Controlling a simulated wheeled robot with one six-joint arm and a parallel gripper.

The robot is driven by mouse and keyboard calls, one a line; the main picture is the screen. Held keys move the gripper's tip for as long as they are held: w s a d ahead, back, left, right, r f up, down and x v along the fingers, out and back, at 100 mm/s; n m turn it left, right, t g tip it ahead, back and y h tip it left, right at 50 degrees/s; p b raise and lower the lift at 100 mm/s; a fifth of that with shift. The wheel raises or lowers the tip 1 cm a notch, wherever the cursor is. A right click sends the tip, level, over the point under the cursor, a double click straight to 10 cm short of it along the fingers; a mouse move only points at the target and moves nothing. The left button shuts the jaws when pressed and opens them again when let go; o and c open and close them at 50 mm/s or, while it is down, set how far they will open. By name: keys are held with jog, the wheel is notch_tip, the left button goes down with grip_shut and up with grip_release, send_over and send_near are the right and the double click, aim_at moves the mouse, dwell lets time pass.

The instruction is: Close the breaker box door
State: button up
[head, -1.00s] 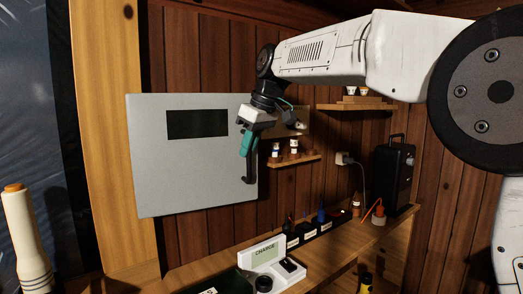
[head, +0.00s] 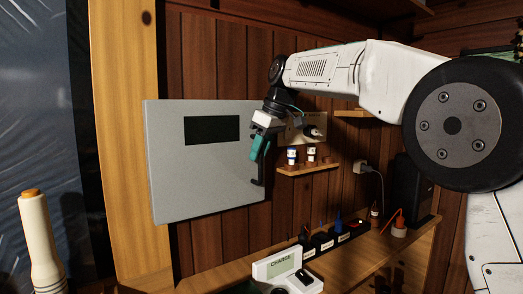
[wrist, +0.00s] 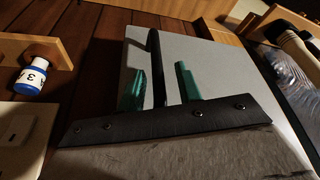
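The breaker box door (head: 195,175) is a flat grey panel with a dark window (head: 211,129), upright at the wooden wall. How far it stands from its frame is hard to tell. A black upright handle (head: 258,177) is on its right edge. My gripper (head: 259,150), with green fingers, is at the upper part of this handle. In the wrist view my gripper (wrist: 160,70) has its two fingers apart, with the black handle (wrist: 157,50) between them and a gap showing on each side. The grey door (wrist: 215,65) lies behind. The box interior is hidden.
A small shelf (head: 310,169) with two small jars is on the wall right of the door. A workbench (head: 375,250) below holds a charge station (head: 277,264) and a tool rack (head: 335,237). A cream bottle-like object (head: 38,240) stands at lower left.

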jog(key=v, duration=0.7)
jog(key=shift+d+r, duration=0.15)
jog(key=shift+r, duration=0.15)
jog(key=s+d+f+m+h, duration=0.1)
jog(key=s+d+f+m, duration=0.3)
jog(key=s+d, duration=0.6)
jog(key=s+d+f+m+h, duration=0.1)
jog(key=s+d+f+m, duration=0.25)
jog(key=s+d, duration=0.65)
jog(key=s+d+f+m+h, duration=0.1)
jog(key=s+d+f, duration=0.3)
jog(key=s+f, duration=0.5)
jog(key=s+d+f+m+h, duration=0.1)
jog(key=s+d+f+m, duration=0.3)
jog(key=s+f, duration=0.6)
jog(key=s, duration=0.3)
jog(key=shift+f+g, duration=0.3)
jog(key=shift+f, duration=0.05)
jog(key=shift+s+d, duration=0.1)
